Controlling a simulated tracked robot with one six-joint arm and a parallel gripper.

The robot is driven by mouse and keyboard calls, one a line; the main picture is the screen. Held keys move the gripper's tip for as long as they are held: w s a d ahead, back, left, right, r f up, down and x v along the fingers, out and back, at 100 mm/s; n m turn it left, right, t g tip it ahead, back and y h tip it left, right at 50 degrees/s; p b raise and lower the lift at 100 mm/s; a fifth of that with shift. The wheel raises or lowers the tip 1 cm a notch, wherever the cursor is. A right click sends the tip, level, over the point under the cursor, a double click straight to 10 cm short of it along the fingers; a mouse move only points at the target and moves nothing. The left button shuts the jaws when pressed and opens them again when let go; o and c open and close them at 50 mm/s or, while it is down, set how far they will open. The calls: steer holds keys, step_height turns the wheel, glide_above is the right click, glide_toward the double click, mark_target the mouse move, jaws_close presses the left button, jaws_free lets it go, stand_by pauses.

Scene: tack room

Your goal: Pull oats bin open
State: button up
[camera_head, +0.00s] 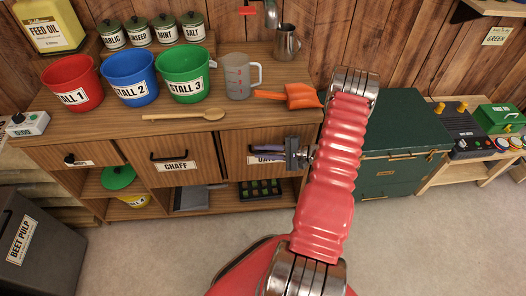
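The oats bin (238,163) is the right-hand wooden drawer front in the cabinet. It looks flush with the cabinet front, like the chaff bin (197,163) to its left. Its label is partly covered, with only a few letters showing. My gripper (266,149) is in front of the upper part of this bin, its purplish fingers pointing left just above the label. The bin's handle cannot be made out behind the fingers. Whether the fingers are apart, shut or around the handle is too small to tell.
The counter (105,125) holds three buckets, a measuring jug (241,82), an orange scoop (290,96) and a wooden spoon (185,116). A dark green chest (400,145) stands to the right. A beet pulp bin (35,245) stands front left. The floor before the cabinet is clear.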

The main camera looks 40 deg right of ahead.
steer(key=shift+c, duration=0.4)
steer(key=shift+a, duration=0.1)
jaws_close()
steer(key=shift+f, duration=0.1)
steer(key=shift+d, duration=0.25)
steer(key=shift+s+a, duration=0.1)
steer(key=shift+a, duration=0.05)
